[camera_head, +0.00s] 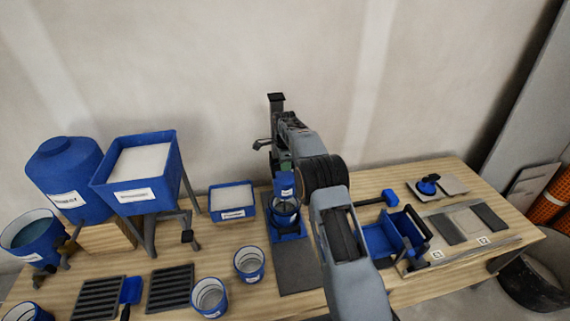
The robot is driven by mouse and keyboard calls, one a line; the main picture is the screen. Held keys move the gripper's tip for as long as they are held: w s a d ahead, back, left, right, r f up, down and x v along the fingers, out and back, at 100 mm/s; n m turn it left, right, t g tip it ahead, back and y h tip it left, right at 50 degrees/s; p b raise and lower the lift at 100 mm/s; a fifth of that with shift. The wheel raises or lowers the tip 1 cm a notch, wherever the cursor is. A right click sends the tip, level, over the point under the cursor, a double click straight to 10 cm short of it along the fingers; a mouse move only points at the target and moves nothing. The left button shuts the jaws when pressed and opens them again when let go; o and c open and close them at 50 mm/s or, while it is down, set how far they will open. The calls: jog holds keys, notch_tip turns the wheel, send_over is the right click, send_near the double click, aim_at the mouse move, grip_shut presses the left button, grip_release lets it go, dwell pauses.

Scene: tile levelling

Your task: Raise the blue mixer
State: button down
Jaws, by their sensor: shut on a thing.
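The blue mixer (285,183) is on an upright dark stand (277,103) at the middle of the table. Its lower end is at the mouth of a blue bucket (285,222) that stands on a blue base below it. My arm reaches in from the front right, and my gripper (282,150) is at the upper part of the mixer, by the stand. It is shut on the mixer, but its fingers are small and partly hidden by my arm. A dark lever (262,143) sticks out to the left of the stand.
A blue hopper (137,195) on legs, a blue tank (65,170) and a blue tray (232,213) stand on the left. Two blue buckets (249,263) (210,297) are in front. A blue toolbox (385,240) and grey tiles (465,221) lie to the right.

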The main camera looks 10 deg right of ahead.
notch_tip(320, 180, up, 13)
jog(key=p, duration=0.6)
jog(key=shift+w, duration=0.1)
jog(key=c, duration=1.1)
grip_release()
jog(key=shift+c, duration=0.2)
jog(key=shift+o, duration=0.9)
jog(key=shift+f, duration=0.1)
notch_tip(320, 180, up, 7)
jog(key=shift+r, duration=0.2)
jog(key=shift+r, duration=0.1)
